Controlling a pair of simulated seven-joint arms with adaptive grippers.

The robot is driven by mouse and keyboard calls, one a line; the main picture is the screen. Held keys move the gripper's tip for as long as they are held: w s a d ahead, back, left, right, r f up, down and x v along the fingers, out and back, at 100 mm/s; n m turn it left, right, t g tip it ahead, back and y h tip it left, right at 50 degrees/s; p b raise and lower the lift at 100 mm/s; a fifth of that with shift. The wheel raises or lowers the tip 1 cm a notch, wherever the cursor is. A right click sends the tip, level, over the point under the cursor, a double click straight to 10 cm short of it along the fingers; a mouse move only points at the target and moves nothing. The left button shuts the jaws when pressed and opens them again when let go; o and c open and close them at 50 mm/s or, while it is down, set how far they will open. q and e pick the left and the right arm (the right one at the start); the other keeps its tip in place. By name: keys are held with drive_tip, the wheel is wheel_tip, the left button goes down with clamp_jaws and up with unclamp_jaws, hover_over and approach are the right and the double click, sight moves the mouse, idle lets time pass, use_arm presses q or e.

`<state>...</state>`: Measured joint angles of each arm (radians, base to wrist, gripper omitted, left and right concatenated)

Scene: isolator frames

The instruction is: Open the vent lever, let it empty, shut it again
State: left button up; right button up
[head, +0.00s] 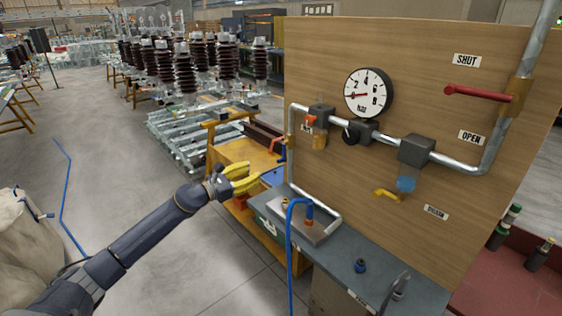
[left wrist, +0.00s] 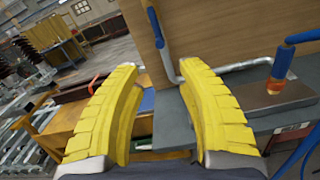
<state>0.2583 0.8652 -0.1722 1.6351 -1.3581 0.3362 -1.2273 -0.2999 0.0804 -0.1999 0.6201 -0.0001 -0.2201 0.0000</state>
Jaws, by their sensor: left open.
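A long red lever (head: 478,93) on the upright pipe at the board's right points left, between a SHUT label (head: 466,60) above and an OPEN label (head: 471,138) below. I cannot read which lever is named vent. A small orange-red handle (head: 310,121) and a yellow lever (head: 387,193) are also on the board's fittings. The round gauge (head: 368,93) has a red needle pointing left. My left gripper (head: 252,178) is open and empty, left of the board and apart from every lever; its yellow fingers (left wrist: 165,115) fill the left wrist view. My right gripper is not seen.
A grey bench (head: 425,282) runs under the wooden board (head: 330,50). A blue hose (head: 289,245) rises to a metal block (head: 318,228) on it. An orange cart (head: 235,152) stands behind my left gripper. Dark bottles (head: 505,228) stand at the right.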

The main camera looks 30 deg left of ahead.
sight(281, 160)
use_arm(q)
drive_tip(key=x, duration=1.4)
drive_tip(key=shift+c, duration=0.4)
clamp_jaws()
